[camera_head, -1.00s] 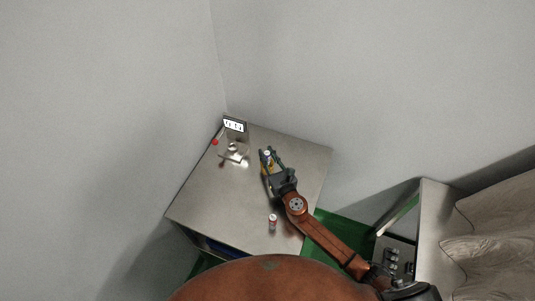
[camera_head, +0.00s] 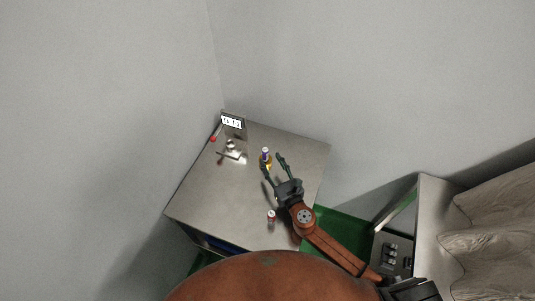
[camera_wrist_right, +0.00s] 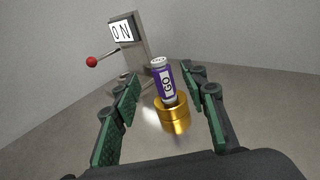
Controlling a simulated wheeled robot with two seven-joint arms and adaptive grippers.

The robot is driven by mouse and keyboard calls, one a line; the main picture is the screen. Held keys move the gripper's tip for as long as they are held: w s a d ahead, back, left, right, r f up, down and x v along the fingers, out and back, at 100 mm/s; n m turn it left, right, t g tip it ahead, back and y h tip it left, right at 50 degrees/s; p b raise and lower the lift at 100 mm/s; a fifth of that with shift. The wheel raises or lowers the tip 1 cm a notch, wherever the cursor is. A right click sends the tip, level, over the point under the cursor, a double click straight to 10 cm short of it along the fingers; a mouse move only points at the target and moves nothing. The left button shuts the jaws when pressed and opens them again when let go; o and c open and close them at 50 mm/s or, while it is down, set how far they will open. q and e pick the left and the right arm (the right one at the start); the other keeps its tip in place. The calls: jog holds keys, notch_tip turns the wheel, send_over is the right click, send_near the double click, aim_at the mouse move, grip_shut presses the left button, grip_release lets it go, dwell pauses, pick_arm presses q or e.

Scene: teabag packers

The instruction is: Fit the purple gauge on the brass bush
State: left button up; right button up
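The purple gauge (camera_head: 265,152), a small cylinder with a pale top and a "GO" label, stands on end in the top of the brass bush (camera_head: 268,167). In the right wrist view the gauge (camera_wrist_right: 164,84) rises from the stepped gold bush (camera_wrist_right: 174,117), roughly in line with it. How deep it sits is hidden. My right gripper (camera_head: 273,162) is open, with its fingers pointing at the bush. In the wrist view its green-padded fingers (camera_wrist_right: 164,78) are spread either side of the gauge, with gaps visible. My left gripper is not in view.
A grey stand with a display (camera_head: 232,122) and a red-knobbed lever (camera_wrist_right: 92,62) is at the table's back left. A metal fixture (camera_head: 232,152) sits before it. A small red-and-white cylinder (camera_head: 271,217) stands near the front edge. The table (camera_head: 210,195) is otherwise largely clear.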

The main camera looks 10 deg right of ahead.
jog(key=v, duration=0.5)
jog(key=shift+s, duration=0.35)
